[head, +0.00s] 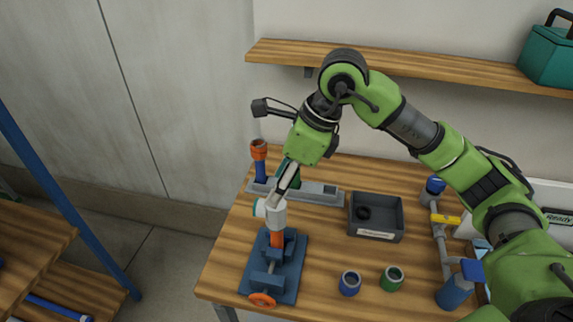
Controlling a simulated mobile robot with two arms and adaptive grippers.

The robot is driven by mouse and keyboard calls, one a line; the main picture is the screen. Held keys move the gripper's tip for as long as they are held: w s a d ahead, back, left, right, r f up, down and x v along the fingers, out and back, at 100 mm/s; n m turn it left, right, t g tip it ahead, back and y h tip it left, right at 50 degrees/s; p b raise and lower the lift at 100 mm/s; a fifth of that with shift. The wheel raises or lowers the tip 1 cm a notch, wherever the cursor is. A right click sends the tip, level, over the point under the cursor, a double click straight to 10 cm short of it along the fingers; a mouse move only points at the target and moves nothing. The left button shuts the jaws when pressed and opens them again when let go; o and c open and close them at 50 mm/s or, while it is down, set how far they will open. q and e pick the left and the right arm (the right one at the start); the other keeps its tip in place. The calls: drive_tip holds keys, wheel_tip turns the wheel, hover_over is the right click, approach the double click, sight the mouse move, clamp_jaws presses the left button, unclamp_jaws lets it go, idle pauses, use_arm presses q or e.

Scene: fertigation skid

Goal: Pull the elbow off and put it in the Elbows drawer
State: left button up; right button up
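The white elbow (277,215) sits at the top of a short orange pipe (277,239), with its pale, teal-edged mouth facing left. The pipe stands upright in a blue vise (287,285) with an orange handwheel. My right gripper (281,193) reaches down from above, its fingertips at the top of the elbow. The fingers show nearly edge-on, so I cannot tell whether they grip it. My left gripper is not in view. I cannot identify the Elbows drawer; a white labelled front (556,217) at the right edge is partly hidden by my arm, its label unreadable.
A grey rack (320,196) with upright fittings stands behind the vise. A grey labelled bin (378,232) holds a black ring. A valve assembly (440,232) stands right. A shelf (420,66) crosses above.

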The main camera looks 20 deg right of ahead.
sight(265, 207)
drive_tip(key=p+x, duration=0.2)
drive_tip(key=x, duration=0.7)
drive_tip(key=shift+c, duration=0.5)
clamp_jaws()
drive_tip(key=shift+w+r, duration=0.15)
drive_tip(key=shift+r, duration=0.05)
drive_tip(key=shift+r+p, duration=0.35)
drive_tip(key=shift+r, duration=0.05)
drive_tip(key=shift+r+p, duration=1)
drive_tip(key=shift+r, duration=1.65)
drive_tip(key=shift+f, duration=0.1)
